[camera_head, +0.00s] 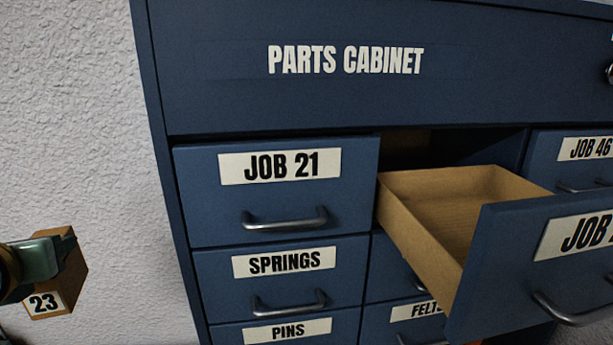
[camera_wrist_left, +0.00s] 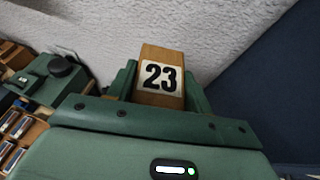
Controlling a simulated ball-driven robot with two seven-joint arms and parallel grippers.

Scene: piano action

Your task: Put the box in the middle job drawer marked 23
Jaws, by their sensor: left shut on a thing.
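The box (camera_head: 73,273) is a small brown block with a white label reading 23. It is at the lower left of the head view, in front of the wall, left of the cabinet. My left gripper (camera_head: 66,244) is shut on it and holds it up. In the left wrist view the box (camera_wrist_left: 161,77) sits between the fingers of my left gripper (camera_wrist_left: 160,88), label facing the camera. The middle job drawer (camera_head: 540,262) is pulled open and its visible inside is empty. Its label reads JOB, with the number cut off by the frame edge. My right gripper is not in view.
The blue parts cabinet (camera_head: 340,100) fills most of the head view. The JOB 21 drawer (camera_head: 285,215), the springs drawer (camera_head: 210,275) and the JOB 46 drawer (camera_head: 545,160) are shut. A bench with a green device (camera_wrist_left: 45,78) and several small cylinders shows at left in the wrist view.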

